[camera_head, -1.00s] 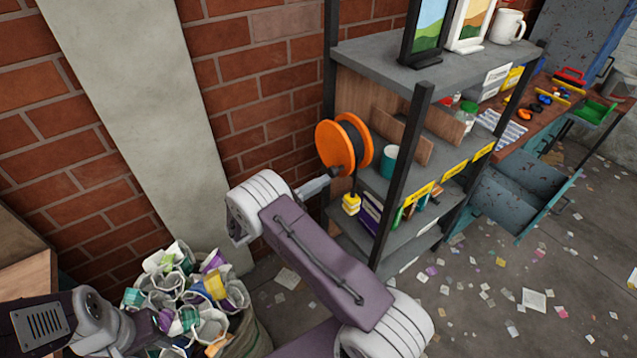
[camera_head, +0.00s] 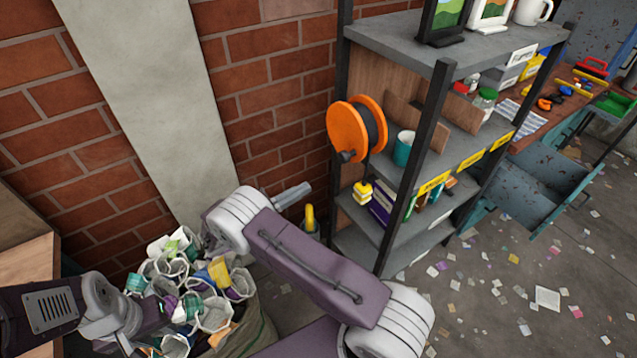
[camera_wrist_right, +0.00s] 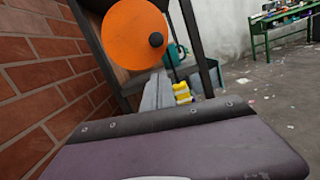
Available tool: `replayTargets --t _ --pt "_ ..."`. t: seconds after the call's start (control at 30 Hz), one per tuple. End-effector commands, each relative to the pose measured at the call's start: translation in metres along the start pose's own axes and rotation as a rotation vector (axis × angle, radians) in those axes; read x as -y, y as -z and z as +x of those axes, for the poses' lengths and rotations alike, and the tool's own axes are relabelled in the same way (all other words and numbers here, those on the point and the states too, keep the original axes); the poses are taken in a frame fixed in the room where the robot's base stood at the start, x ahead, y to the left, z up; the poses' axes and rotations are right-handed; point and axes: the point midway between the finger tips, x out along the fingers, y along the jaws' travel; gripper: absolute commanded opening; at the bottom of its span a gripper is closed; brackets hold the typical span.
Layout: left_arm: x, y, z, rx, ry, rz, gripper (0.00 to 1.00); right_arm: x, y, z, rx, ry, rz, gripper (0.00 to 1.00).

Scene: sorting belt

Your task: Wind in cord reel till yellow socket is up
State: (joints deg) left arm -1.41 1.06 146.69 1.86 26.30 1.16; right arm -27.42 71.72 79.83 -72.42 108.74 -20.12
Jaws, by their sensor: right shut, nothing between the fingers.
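The orange cord reel (camera_head: 347,131) with black cord is mounted at the left end of the shelf. Its dark crank knob (camera_head: 347,156) is at the lower part of the face. The yellow socket (camera_head: 362,191) hangs on the cord below the reel, beside the lower shelf. My right gripper (camera_head: 305,188) is shut and empty, left of and below the reel, apart from it. In the right wrist view, the shut fingers (camera_wrist_right: 158,92) lie below the reel (camera_wrist_right: 130,35), and the yellow socket (camera_wrist_right: 181,92) is just right of them. My left gripper (camera_head: 128,345) is low at left, its fingers not clear.
A sack of crumpled cups and paper (camera_head: 195,290) stands at lower left. A shelf post (camera_head: 415,165) rises right of the reel, with a teal mug (camera_head: 403,149) behind. A yellow-topped object (camera_head: 310,217) stands below my right gripper. A brick wall (camera_head: 270,110) is behind.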

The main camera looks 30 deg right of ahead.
Motion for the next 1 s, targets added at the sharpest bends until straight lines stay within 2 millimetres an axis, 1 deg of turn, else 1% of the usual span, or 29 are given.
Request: replayTargets --t 0.03,0.1,0.2,0.27,0.3,0.33,0.37,0.4,0.47,0.5,0.57,0.6,0.63,0.7,0.73,0.8,0.83,1.0 --pt "0.000 0.000 0.002 0.000 0.000 0.000 0.36 -0.001 0.001 -0.007 -0.001 -0.002 0.001 0.00" --pt "0.000 0.000 0.003 0.000 0.000 0.000 0.36 0.000 0.001 -0.011 -0.001 -0.001 0.001 0.00" --pt "0.000 0.000 0.003 0.000 0.000 0.000 0.36 0.000 0.000 -0.014 -0.001 0.000 0.000 0.00" --pt "0.000 0.000 0.003 0.000 0.000 0.000 0.36 -0.001 0.001 -0.014 -0.006 -0.002 0.004 0.17" --pt "0.000 0.000 0.003 0.000 0.000 0.000 0.36 -0.002 0.005 -0.014 -0.023 -0.009 0.009 0.28" --pt "0.000 0.000 0.003 0.000 0.000 0.000 0.36 -0.004 0.011 -0.014 -0.044 -0.019 0.010 0.36" --pt "0.000 0.000 -0.003 0.000 0.000 0.000 0.36 -0.004 0.016 -0.013 -0.071 -0.031 0.004 0.45" --pt "0.000 0.002 -0.021 0.001 0.000 0.000 0.36 -0.006 0.009 -0.007 -0.095 -0.039 -0.006 0.51" --pt "-0.001 0.005 -0.046 0.000 0.000 0.000 0.36 -0.005 0.000 0.001 -0.119 -0.043 -0.024 0.51" --pt "-0.001 0.007 -0.062 -0.001 0.000 0.000 0.36 -0.005 -0.007 0.006 -0.133 -0.044 -0.037 0.51" --pt "-0.002 0.009 -0.086 -0.001 0.000 0.000 0.36 -0.003 -0.018 0.015 -0.148 -0.042 -0.058 0.51" --pt "-0.002 0.011 -0.102 -0.001 0.000 0.000 0.36 -0.002 -0.028 0.021 -0.154 -0.038 -0.072 0.51" --pt "-0.002 0.012 -0.112 -0.001 0.000 0.000 0.36 0.000 -0.033 0.025 -0.159 -0.036 -0.082 0.51" --pt "-0.003 0.014 -0.136 -0.001 0.000 0.000 0.36 0.003 -0.049 0.035 -0.158 -0.026 -0.105 0.51" --pt "-0.003 0.015 -0.144 -0.001 0.000 0.000 0.36 0.004 -0.054 0.038 -0.154 -0.021 -0.112 0.51" --pt "-0.003 0.016 -0.155 -0.001 0.000 0.000 0.36 0.006 -0.062 0.043 -0.150 -0.013 -0.122 0.51" --pt "-0.003 0.017 -0.157 -0.001 0.000 0.000 0.36 0.006 -0.064 0.045 -0.149 -0.011 -0.124 0.51" --pt "-0.003 0.016 -0.156 0.000 0.000 0.000 0.36 0.007 -0.062 0.046 -0.148 -0.006 -0.126 0.51"
